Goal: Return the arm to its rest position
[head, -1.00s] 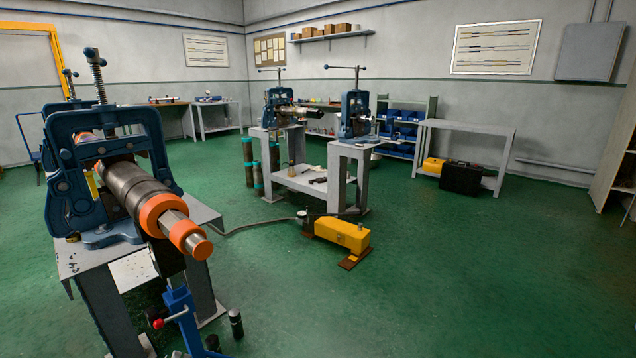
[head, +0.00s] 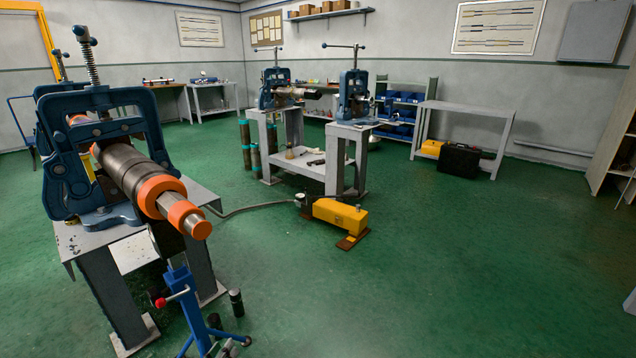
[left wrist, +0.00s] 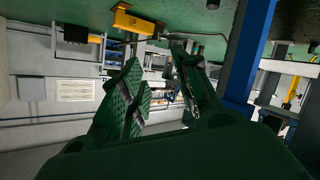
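My left gripper (left wrist: 156,62) shows in the left wrist view, with its dark green fingers spread apart and nothing between them. The left wrist picture is turned, with the green floor along the top. The gripper is clear of the yellow pump, which shows beyond it in that view (left wrist: 133,22). I cannot make out either gripper in the head view. My right gripper is in neither view.
A blue vise (head: 140,100) at left holds a dark pipe (head: 128,172) with orange rings. A blue stand (head: 190,310) is below it. The yellow pump (head: 340,213) sits mid-floor near two vise benches (head: 345,128). The floor at front right is clear.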

